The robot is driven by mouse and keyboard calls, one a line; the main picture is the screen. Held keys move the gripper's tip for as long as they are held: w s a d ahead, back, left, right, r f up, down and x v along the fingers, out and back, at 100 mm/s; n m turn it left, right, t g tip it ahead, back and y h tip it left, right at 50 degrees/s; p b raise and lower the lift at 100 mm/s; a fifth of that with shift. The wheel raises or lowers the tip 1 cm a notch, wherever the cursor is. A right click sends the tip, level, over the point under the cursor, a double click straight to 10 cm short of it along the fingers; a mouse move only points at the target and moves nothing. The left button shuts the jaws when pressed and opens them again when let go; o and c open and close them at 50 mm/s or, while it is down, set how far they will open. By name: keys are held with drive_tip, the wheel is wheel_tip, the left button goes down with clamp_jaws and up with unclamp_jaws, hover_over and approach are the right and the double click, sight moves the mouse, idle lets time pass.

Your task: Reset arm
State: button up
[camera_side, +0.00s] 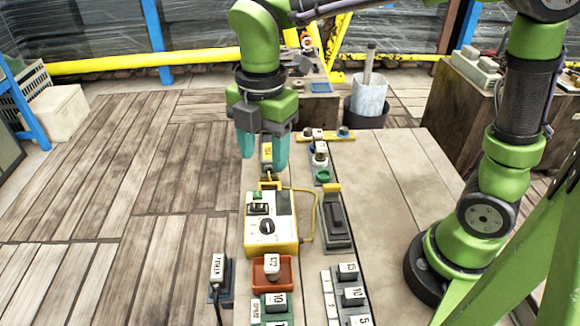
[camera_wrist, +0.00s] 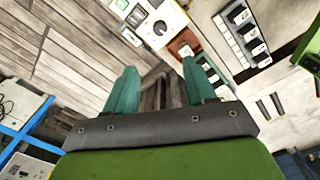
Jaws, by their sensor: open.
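My gripper (camera_side: 263,146) hangs from the green arm over the far left part of the wooden work table (camera_side: 385,200). Its two teal fingers point down and stand apart, with nothing seen held between them. In the side view a small yellow-and-grey labelled piece (camera_side: 267,152) shows behind or between the fingers; I cannot tell its exact distance. In the wrist view my gripper (camera_wrist: 160,85) is also open, with bare wood planks between the fingers.
A yellow-and-white box with a dial (camera_side: 285,232) stands nearer on the table, with a yellow cable. A grey holder (camera_side: 337,218), a red tray (camera_side: 258,283) and rows of numbered blocks (camera_side: 352,296) lie around it. A bucket (camera_side: 366,115) stands beyond the table.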

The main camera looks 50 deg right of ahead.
drive_tip(key=s+d+m+t+y, duration=0.1)
drive_tip(key=s+d+m+t, duration=0.2)
drive_tip(key=d+m, duration=0.4)
drive_tip(key=s+d+r+m+t+y, duration=0.1)
drive_tip(key=s+d+m+t, duration=0.2)
drive_tip(key=m, duration=1.4)
drive_tip(key=s+d, duration=0.2)
drive_tip(key=d, duration=0.2)
drive_tip(key=shift+s+r+t, duration=0.2)
drive_tip(key=shift+r+t, duration=0.1)
drive_tip(key=shift+t, duration=0.1)
